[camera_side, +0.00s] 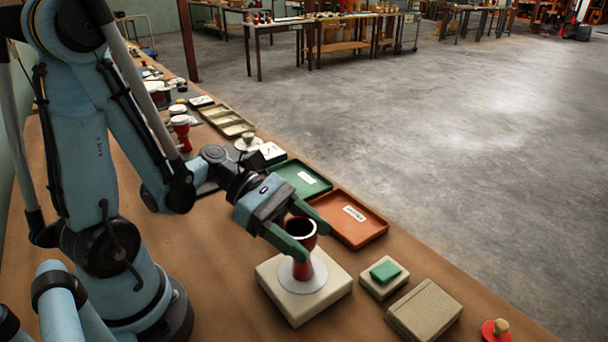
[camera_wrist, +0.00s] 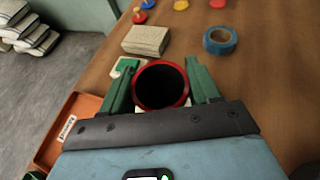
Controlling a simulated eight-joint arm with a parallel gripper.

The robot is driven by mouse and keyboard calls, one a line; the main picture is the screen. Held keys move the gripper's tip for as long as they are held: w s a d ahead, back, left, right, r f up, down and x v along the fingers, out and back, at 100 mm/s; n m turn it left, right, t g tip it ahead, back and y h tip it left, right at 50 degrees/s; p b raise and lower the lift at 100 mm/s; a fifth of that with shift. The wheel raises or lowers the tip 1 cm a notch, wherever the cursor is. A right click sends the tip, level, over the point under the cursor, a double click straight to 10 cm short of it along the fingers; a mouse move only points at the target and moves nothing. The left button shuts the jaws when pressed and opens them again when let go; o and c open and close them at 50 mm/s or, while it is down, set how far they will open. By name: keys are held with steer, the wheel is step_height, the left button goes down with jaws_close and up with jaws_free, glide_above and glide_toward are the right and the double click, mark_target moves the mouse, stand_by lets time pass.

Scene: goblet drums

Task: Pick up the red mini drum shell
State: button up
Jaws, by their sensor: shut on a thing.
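The red mini drum shell (camera_side: 302,262) stands upright over a white disc on a cream square block (camera_side: 318,306). It is goblet-shaped with a dark open top. In the wrist view its red rim and dark mouth (camera_wrist: 161,86) show between the fingers. My gripper (camera_side: 304,236) has green fingers, one on each side of the shell's upper bowl, and is shut on it. I cannot tell whether the shell's foot rests on the disc or is just clear of it. The wrist view also shows both fingers of my gripper (camera_wrist: 161,88).
An orange tray (camera_side: 345,236) and a green tray (camera_side: 285,189) lie behind the gripper. A green pad on a small block (camera_side: 385,272), a beige box (camera_side: 424,311) and a red knobbed disc (camera_side: 495,330) are to the right. Blue tape (camera_wrist: 220,40) lies beyond.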

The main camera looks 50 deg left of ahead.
steer(key=shift+r, duration=0.15)
steer(key=shift+r, duration=3.45)
steer(key=shift+w+r, duration=0.15)
steer(key=shift+r, duration=1.15)
steer(key=shift+w+r, duration=0.1)
steer(key=shift+w, duration=0.2)
steer(key=w+d+f, duration=0.2)
steer(key=w, duration=1)
steer(key=w+a+f, duration=0.6)
steer(key=a+f, duration=0.4)
steer(key=f, duration=0.1)
steer(key=shift+a+f, duration=0.1)
